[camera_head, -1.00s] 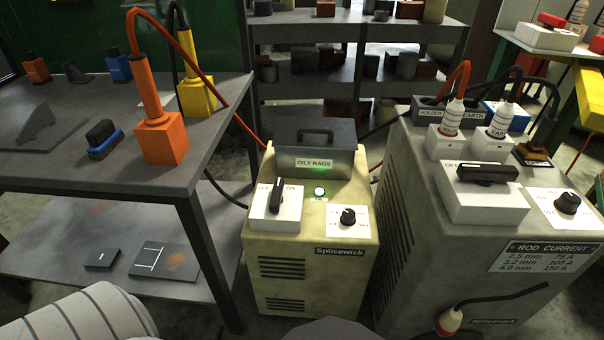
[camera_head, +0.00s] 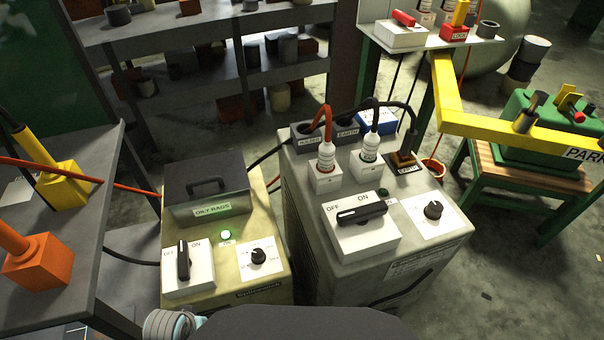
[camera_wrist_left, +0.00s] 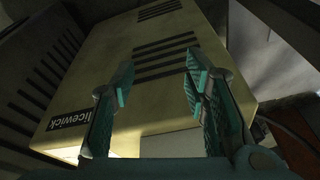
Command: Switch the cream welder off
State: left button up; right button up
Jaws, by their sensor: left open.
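The cream welder (camera_head: 228,290) stands left of centre in the head view. A white switch plate (camera_head: 203,281) marked OFF and ON is on its top, with a black rotary handle (camera_head: 183,260) standing nearly upright in the picture. The green lamp (camera_head: 226,235) beside it is lit. My left gripper (camera_wrist_left: 160,82) is open and empty in the left wrist view, with the cream welder's vented front panel (camera_wrist_left: 120,60) beyond its fingers. In the head view only a little of this arm shows at the bottom, below the switch. My right gripper is out of view.
A grey welder (camera_head: 310,215) with its own OFF/ON switch (camera_head: 362,212) and plugged cables stands close on the right. An oily rags box (camera_head: 207,188) sits behind the cream switch. A bench (camera_head: 75,270) with orange and yellow blocks is at left. Open floor lies at right.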

pick_arm(q)
notch_tip(320, 180, up, 7)
jog(key=w+p, duration=0.2)
jog(key=p, duration=0.1)
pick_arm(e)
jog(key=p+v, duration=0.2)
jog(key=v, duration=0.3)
pick_arm(q)
notch_tip(320, 180, up, 16)
jog(key=r+n+g+p, duration=0.1)
jog(key=n+g+p, duration=0.2)
send_over(182, 258)
jog(key=shift+h, duration=0.3)
notch_tip(182, 258, down, 15)
jog(key=b, duration=0.5)
jog(key=shift+r+b, duration=0.15)
jog(key=shift+b, duration=0.25)
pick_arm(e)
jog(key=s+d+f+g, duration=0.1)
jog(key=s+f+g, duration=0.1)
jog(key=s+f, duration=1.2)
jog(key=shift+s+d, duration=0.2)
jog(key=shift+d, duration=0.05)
pick_arm(q)
jog(key=shift+c, duration=0.2)
grip_shut()
